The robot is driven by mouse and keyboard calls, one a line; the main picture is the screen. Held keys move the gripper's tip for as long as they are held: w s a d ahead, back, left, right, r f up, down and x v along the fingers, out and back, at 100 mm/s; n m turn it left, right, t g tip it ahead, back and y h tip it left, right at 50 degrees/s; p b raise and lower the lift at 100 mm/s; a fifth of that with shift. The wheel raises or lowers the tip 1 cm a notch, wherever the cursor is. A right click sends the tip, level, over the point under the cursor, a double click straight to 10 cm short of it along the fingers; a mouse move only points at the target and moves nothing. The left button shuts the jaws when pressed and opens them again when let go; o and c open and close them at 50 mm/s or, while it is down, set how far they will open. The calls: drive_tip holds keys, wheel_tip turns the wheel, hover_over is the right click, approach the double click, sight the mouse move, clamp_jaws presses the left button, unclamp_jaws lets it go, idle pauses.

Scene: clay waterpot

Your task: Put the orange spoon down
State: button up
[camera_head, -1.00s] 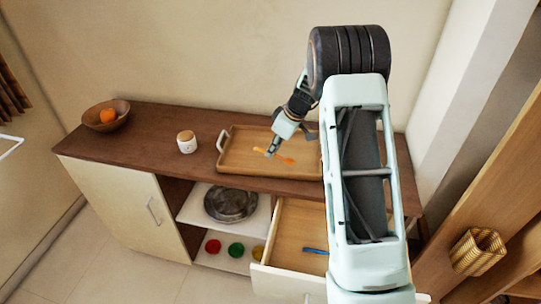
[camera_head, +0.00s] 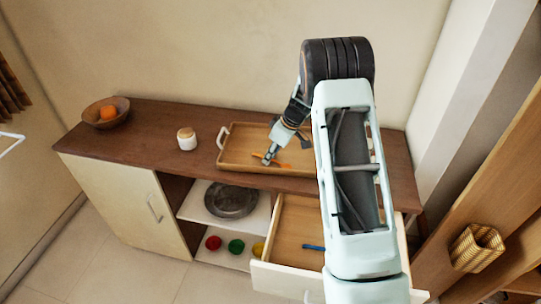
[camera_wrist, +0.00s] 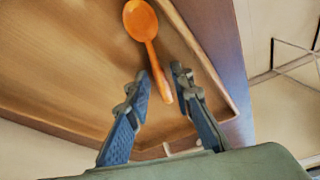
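The orange spoon (camera_wrist: 146,30) shows in the wrist view with its bowl away from me and its handle running between my fingertips. It is over the wooden tray (camera_wrist: 70,60); whether it rests on the tray floor or is just above it I cannot tell. In the head view, part of the spoon (camera_head: 284,164) shows beside my gripper (camera_head: 268,160), which is low inside the tray (camera_head: 232,160). In the wrist view, my gripper (camera_wrist: 161,80) has its fingertips apart, with narrow gaps on both sides of the handle.
A white jar (camera_head: 187,140) and a bowl (camera_head: 107,117) with an orange fruit stand left on the cabinet top (camera_head: 150,122). Below, a drawer (camera_head: 290,225) is open with a blue item (camera_head: 313,247) in it. A metal plate (camera_head: 232,203) lies on the shelf.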

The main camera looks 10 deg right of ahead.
drive_tip(key=shift+o, duration=0.3)
drive_tip(key=shift+r, duration=0.1)
drive_tip(key=shift+r+p, duration=0.15)
drive_tip(key=shift+p, duration=0.15)
drive_tip(key=b+v, duration=0.1)
drive_tip(key=v, duration=1)
drive_tip(key=shift+d+r+b, duration=0.2)
drive_tip(key=shift+r+b, duration=0.15)
drive_tip(key=shift+s, duration=0.15)
